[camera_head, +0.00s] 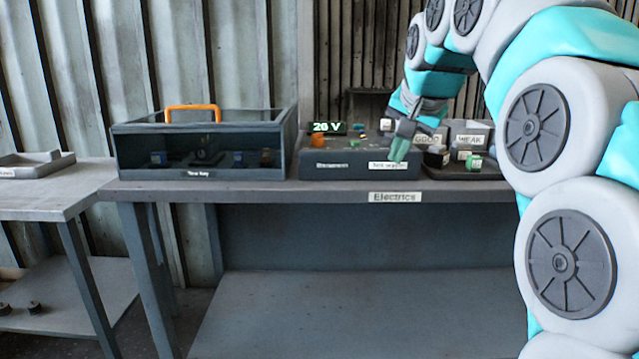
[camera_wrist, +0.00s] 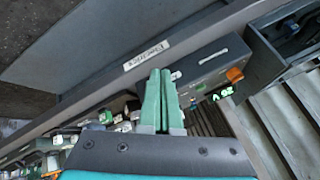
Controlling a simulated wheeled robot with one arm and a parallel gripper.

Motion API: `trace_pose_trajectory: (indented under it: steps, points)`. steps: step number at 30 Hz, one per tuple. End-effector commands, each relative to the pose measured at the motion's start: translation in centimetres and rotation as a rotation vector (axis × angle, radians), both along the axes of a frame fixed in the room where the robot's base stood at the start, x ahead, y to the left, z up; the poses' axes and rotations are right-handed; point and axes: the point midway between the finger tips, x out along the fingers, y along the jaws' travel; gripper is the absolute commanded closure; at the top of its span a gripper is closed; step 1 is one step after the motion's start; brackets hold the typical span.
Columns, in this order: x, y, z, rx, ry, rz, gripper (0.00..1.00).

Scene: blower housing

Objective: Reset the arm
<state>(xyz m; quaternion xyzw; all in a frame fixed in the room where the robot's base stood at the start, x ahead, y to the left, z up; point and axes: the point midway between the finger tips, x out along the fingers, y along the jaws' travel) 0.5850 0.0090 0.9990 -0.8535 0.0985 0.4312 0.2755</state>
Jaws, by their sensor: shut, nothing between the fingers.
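My arm reaches in from the right in the head view, bent over the workbench. My gripper (camera_head: 401,147) has green fingers and points down over the front right part of the bench supply (camera_head: 340,169), a dark box with a "20 V" display (camera_head: 328,127) and an orange knob (camera_head: 318,141). The wrist view shows my gripper (camera_wrist: 161,76) with its two green fingers together and nothing between them. Whether the fingertips touch the supply cannot be told.
The bench (camera_head: 270,191) bears an "Electrics" label. A glass-sided case (camera_head: 205,173) with an orange handle stands at left. Bins (camera_head: 469,134), one marked "WEAK", and a tray with small parts stand at right. A side table (camera_head: 60,199) stands at far left. The bench's lower shelf looks clear.

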Motion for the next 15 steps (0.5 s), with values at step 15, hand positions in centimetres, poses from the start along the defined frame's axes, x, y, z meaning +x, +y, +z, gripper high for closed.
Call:
trace_pose_trajectory:
  steps: [15]
  points:
    - [-13.1,0.4,-15.7,-0.155,0.331,0.236,1.00]
